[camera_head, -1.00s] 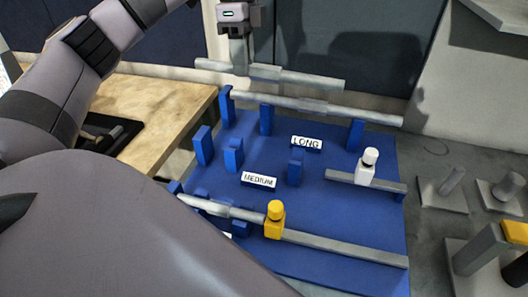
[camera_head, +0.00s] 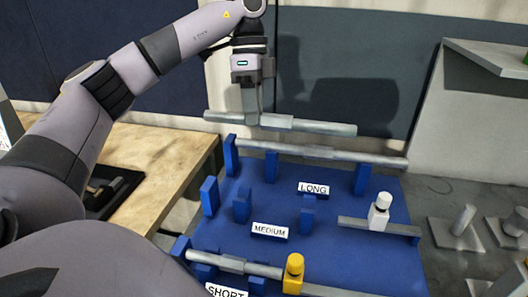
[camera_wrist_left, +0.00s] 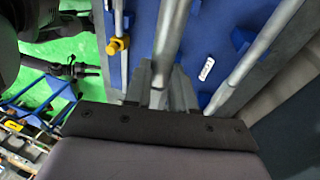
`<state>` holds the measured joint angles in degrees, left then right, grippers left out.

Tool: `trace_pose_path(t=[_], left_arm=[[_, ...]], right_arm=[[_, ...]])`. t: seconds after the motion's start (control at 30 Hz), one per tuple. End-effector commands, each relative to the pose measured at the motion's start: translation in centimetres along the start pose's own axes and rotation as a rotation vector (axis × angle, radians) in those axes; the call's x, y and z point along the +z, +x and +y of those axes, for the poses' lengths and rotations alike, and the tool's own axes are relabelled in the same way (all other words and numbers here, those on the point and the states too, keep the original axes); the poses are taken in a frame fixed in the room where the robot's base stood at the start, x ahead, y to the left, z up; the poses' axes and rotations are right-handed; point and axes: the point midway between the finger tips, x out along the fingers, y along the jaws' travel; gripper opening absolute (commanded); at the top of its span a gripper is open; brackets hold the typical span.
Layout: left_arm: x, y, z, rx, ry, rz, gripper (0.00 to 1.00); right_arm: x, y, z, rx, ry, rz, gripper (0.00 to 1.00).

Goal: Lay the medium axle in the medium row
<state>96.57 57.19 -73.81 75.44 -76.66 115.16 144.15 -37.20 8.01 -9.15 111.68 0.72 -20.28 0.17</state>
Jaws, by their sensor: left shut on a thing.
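My left gripper (camera_head: 252,118) is shut on a grey stepped axle (camera_head: 320,127), held level in the air. In the head view it appears just beyond the long row's axle. The held axle (camera_wrist_left: 172,35) also shows between the fingers in the left wrist view. The medium row has blue upright supports (camera_head: 307,214) and a MEDIUM label (camera_head: 269,230); it holds no axle. A long axle (camera_head: 330,153) lies across the long row's supports, behind the LONG label (camera_head: 313,188). Another axle (camera_head: 232,264) lies in the short row. My right gripper is not in view.
The blue board (camera_head: 345,255) carries the rows. A white-capped post (camera_head: 380,212) and a yellow-capped post (camera_head: 293,273) stand at grey bars on it. A wooden table (camera_head: 150,165) is at left. Grey blocks with pegs (camera_head: 463,222) stand right. A wall (camera_head: 340,70) rises behind.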

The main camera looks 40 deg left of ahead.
Motion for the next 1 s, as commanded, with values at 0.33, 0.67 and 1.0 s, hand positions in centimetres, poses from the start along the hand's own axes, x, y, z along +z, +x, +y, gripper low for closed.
trace_pose_path(t=[0.33, 0.67, 1.0], left_arm=[[0.7, 6.0, -1.4, 0.001, 0.002, 0.004, 0.00], [1.3, 11.9, -2.7, 0.000, 0.003, 0.004, 0.00], [1.6, 14.8, -3.5, -0.004, 0.002, 0.005, 0.00]], right_arm=[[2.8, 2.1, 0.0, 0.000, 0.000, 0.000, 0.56], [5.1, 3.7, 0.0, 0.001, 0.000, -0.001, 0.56], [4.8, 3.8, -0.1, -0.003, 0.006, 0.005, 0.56]])
